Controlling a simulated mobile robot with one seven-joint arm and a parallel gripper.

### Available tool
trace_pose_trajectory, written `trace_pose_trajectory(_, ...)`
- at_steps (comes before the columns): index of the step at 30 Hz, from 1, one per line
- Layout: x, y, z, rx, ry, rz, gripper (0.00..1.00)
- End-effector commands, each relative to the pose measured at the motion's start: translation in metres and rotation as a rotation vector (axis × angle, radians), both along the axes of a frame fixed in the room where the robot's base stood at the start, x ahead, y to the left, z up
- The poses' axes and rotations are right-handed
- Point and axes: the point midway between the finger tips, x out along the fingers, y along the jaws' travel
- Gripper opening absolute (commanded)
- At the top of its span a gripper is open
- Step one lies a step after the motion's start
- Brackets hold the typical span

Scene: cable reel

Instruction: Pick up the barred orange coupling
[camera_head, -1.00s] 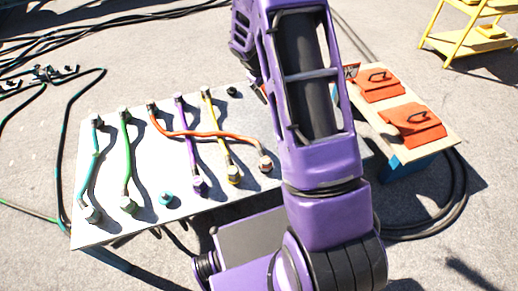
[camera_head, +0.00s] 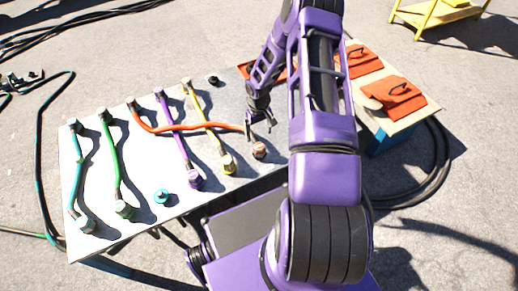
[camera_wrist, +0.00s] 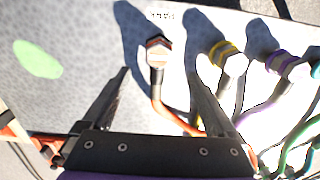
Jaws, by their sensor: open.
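The barred orange coupling (camera_head: 259,149), an orange and pale banded end piece, sits near the right front edge of the pale panel table (camera_head: 145,224). In the wrist view the coupling (camera_wrist: 157,50) lies ahead, just beyond and between the fingertips, with its orange cable (camera_wrist: 168,110) running back between the fingers. My gripper (camera_head: 263,120) is open and empty, above and just behind the coupling in the head view. In the wrist view its two dark fingers (camera_wrist: 158,74) stand wide apart, one each side of the cable. I see no contact with the coupling.
The orange cable crosses the purple cable (camera_head: 176,135) and yellow cable (camera_head: 210,128). The yellow coupling (camera_head: 228,163) is close on the left. Green (camera_head: 113,160) and teal (camera_head: 77,180) cables lie further left. A side table with orange pouches (camera_head: 395,98) stands at right.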

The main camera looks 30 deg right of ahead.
Motion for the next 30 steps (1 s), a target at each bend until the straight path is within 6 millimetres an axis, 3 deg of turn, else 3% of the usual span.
trace_pose_trajectory(3,0.0,0.001,-0.023,0.001,0.001,0.0,0.93)
trace_pose_trajectory(11,0.0,0.0,-0.041,0.0,0.0,0.0,0.93)
trace_pose_trajectory(19,0.001,-0.002,-0.08,0.0,0.0,0.0,0.93)
trace_pose_trajectory(29,0.001,-0.003,-0.088,-0.001,-0.001,0.001,0.93)
trace_pose_trajectory(30,0.001,-0.003,-0.088,-0.001,-0.001,0.001,0.89)
